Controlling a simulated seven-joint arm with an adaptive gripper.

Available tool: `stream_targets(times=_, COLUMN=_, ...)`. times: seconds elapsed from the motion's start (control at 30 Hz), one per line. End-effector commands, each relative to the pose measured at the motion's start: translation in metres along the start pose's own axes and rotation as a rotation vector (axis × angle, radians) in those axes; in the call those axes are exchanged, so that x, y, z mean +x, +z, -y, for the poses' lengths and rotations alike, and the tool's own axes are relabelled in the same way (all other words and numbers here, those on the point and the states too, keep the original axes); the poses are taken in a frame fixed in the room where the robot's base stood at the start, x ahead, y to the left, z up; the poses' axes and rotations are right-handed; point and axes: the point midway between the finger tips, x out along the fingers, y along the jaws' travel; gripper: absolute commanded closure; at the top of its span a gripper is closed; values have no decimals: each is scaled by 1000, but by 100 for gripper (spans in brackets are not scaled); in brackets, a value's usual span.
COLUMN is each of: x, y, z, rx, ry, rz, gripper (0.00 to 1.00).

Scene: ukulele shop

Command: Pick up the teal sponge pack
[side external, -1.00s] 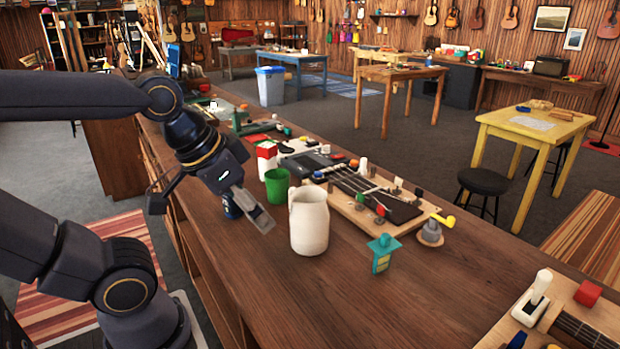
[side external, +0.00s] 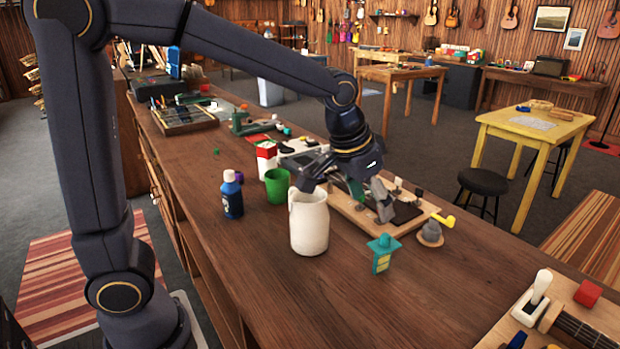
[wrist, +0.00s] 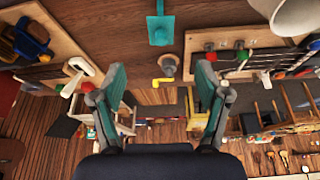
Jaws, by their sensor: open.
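The teal sponge pack (side external: 382,254) stands upright on the wooden bench, a small teal block with a yellowish patch and a wider top. It also shows at the top centre of the wrist view (wrist: 160,28). My gripper (side external: 371,200) is over the board of instrument parts, above and behind the pack, apart from it. In the wrist view, my gripper's two fingers (wrist: 161,80) are spread with nothing between them, and the pack lies beyond their tips.
A cream jug (side external: 309,224) stands left of the pack, close to my gripper. A green cup (side external: 277,186) and blue bottle (side external: 232,196) are farther left. A grey knob with a yellow lever (side external: 431,233) is to the right. Bare bench lies in front.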

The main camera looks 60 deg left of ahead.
Motion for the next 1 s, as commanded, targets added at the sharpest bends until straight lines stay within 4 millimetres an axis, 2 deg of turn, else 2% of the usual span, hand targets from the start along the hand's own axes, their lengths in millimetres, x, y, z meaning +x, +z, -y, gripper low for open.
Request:
stream_targets(times=0.1, x=31, y=2, z=0, rx=0, ry=-1, rz=8, gripper=25)
stream_targets(times=0.3, x=72, y=1, z=1, rx=0, ry=-1, rz=5, gripper=25)
stream_targets(times=0.57, x=94, y=0, z=1, rx=-1, ry=-1, rz=3, gripper=25)
stream_targets(times=0.8, x=130, y=-2, z=2, rx=0, ry=-1, rz=4, gripper=25)
stream_targets(times=1.0, x=139, y=-3, z=2, rx=0, ry=0, rz=-1, gripper=25)
